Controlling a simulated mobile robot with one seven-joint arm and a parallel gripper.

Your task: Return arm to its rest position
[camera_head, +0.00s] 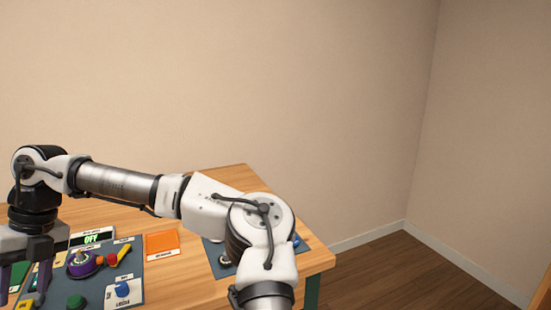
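My arm reaches from the bottom right across the table to the left edge of the head view. My gripper (14,272) hangs pointing down at the far left, partly cut off by the picture edge.
An orange square (162,243) lies right of the board. A second dark board (217,262) is partly hidden behind my arm. A red and yellow lever (120,254) stands on the first board. The wall (230,80) rises behind the table; bare floor (390,275) is at right.

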